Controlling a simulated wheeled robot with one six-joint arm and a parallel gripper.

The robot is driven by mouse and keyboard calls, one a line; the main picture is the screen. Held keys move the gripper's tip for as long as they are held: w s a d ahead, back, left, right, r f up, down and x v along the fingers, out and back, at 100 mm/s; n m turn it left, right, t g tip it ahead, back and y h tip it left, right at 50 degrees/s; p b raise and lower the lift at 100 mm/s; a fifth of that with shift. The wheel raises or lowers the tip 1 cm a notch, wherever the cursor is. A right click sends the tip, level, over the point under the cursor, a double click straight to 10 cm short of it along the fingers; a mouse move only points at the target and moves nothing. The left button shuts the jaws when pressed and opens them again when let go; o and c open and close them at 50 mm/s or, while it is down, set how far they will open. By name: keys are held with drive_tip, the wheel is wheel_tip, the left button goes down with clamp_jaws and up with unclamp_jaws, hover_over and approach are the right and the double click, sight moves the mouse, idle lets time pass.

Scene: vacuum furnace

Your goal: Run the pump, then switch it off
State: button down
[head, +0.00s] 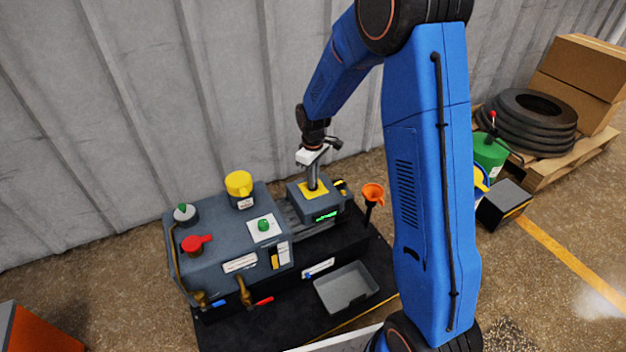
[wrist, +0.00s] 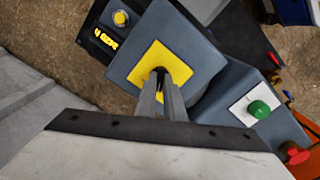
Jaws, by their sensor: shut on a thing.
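The grey machine (head: 219,255) stands on a black base in the head view. Its right-hand box has a yellow square plate (head: 321,193) on top, also in the wrist view (wrist: 139,62). My gripper (head: 313,187) points down at this plate, its fingers closed together in the wrist view (wrist: 160,76) on a small dark switch at the plate's middle. The fingers mostly hide the switch. A green button (head: 263,225) on a white plate sits left of the box; it also shows in the wrist view (wrist: 259,109). A lit green display (head: 326,216) is on the box front.
A grey tray (head: 346,287) lies in front. The wall is close behind.

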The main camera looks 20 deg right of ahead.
drive_tip(key=c, duration=1.9)
unclamp_jaws()
drive_tip(key=shift+o, duration=0.2)
wheel_tip(320, 180, up, 18)
drive_tip(key=shift+f, duration=0.25)
